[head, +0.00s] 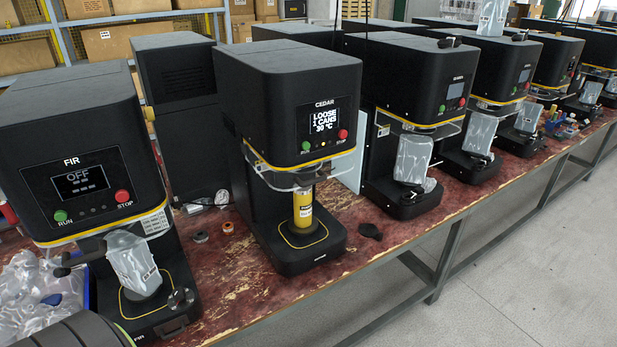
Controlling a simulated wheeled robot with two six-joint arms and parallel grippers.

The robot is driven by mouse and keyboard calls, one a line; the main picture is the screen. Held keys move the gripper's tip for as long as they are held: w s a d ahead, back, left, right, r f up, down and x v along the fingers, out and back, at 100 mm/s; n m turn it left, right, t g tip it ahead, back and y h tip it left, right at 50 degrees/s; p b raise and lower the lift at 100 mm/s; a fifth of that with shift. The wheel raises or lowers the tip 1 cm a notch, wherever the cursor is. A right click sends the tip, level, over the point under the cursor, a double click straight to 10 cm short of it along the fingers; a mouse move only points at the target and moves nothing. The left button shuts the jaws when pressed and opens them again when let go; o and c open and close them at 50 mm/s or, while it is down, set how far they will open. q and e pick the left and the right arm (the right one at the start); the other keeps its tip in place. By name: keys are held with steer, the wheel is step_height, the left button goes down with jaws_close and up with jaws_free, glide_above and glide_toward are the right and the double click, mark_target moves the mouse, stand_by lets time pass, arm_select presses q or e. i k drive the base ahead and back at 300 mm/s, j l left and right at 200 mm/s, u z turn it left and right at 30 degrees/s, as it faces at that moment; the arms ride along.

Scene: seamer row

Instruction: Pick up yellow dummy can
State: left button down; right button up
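The yellow dummy can (303,210) stands upright in the black seamer labelled CEDAR (287,120), beneath its clear guard and above the dark round base plate. Neither of my grippers is in view.
More seamers line the red, worn bench (225,270) to the right. A dark lump (370,231) and small rings (227,227) lie near CEDAR. The floor in front is clear.

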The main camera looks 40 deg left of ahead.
mark_target(302, 198)
steer(key=u, duration=0.5)
steer(key=i+l+u, duration=0.2)
steer(key=u, duration=0.2)
steer(key=i+l+u, duration=0.25)
steer(key=u, duration=0.2)
steer(key=i+l+u, duration=0.25)
steer(key=l+u, duration=0.15)
steer(key=i+l+u, duration=0.15)
steer(key=l+u, duration=0.25)
